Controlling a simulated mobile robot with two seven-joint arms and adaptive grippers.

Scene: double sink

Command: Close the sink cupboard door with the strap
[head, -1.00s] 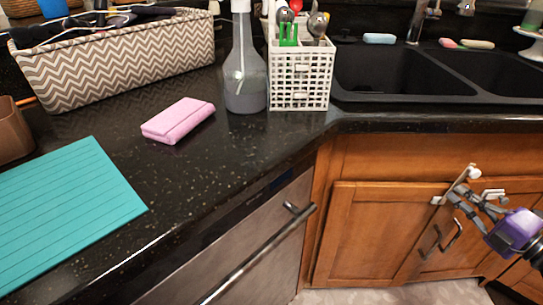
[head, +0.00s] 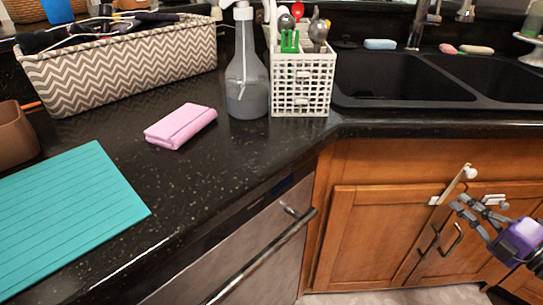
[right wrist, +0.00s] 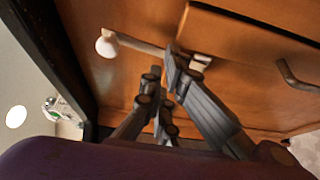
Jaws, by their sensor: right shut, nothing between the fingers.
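The sink cupboard has two wooden doors, a left door (head: 365,235) and a right door (head: 485,238); both look nearly flush with the frame, but I cannot tell if a small gap remains. A beige strap (head: 453,187) slants up and right from a white mount on the left door to a white knob. The strap and knob also show in the right wrist view (right wrist: 140,42). A white catch (head: 493,199) is on the right door. My right gripper (head: 466,207) is shut and empty, in front of the doors just below the strap. My left gripper is out of view.
The black counter edge (head: 430,128) and double sink (head: 400,75) are above the doors. Two dark door handles (head: 453,240) hang below the strap. A dishwasher front with a bar handle (head: 265,255) is left.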

